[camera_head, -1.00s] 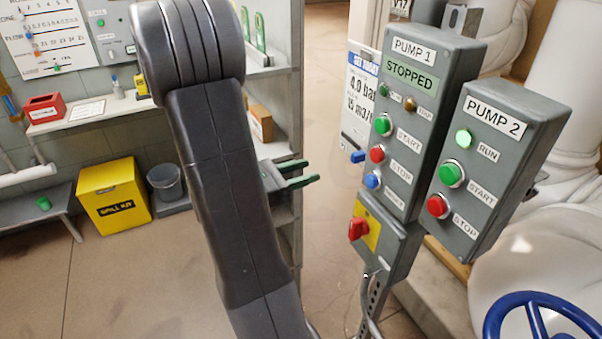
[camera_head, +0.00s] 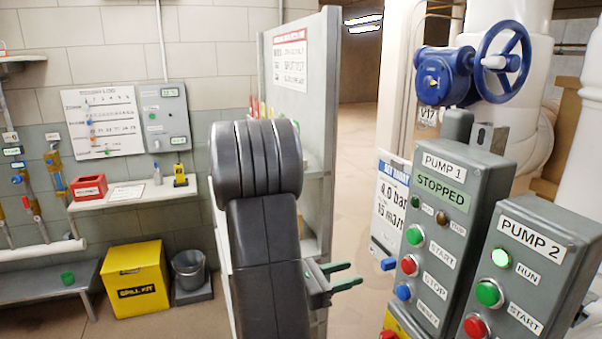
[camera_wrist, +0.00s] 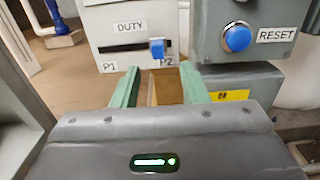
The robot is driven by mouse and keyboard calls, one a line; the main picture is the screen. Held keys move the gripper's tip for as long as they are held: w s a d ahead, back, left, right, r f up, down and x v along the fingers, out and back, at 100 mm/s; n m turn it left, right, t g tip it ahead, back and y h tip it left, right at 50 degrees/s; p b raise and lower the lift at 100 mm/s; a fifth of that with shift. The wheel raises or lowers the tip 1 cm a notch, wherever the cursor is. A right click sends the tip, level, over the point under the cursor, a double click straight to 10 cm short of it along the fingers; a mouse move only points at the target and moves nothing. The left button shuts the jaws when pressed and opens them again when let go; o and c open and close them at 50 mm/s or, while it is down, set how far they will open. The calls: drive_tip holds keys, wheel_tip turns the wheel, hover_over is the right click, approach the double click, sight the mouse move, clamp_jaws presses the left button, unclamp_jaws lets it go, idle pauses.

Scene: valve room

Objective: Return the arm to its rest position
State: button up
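My gripper (camera_head: 357,274) has two green fingers, which stand apart with nothing between them. In the wrist view the fingers (camera_wrist: 158,80) point toward the duty selector box (camera_wrist: 105,35), whose blue slider (camera_wrist: 157,49) sits at the P2 end. Whether the fingertips touch the box cannot be told. In the head view my dark arm stands upright at centre, and the gripper is left of the pump 1 panel (camera_head: 476,190).
The pump 2 panel (camera_head: 520,240) stands at the right with its green RUN lamp lit; pump 1 reads STOPPED. A blue handwheel (camera_head: 502,62) is above them. A shelf unit (camera_head: 325,120) stands behind my arm. A yellow spill kit (camera_head: 137,283) and grey bucket (camera_head: 188,270) are at left.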

sight(384, 263)
drive_tip(key=shift+p+x, duration=0.85)
drive_tip(key=shift+x, duration=4.2)
drive_tip(key=shift+a, duration=0.1)
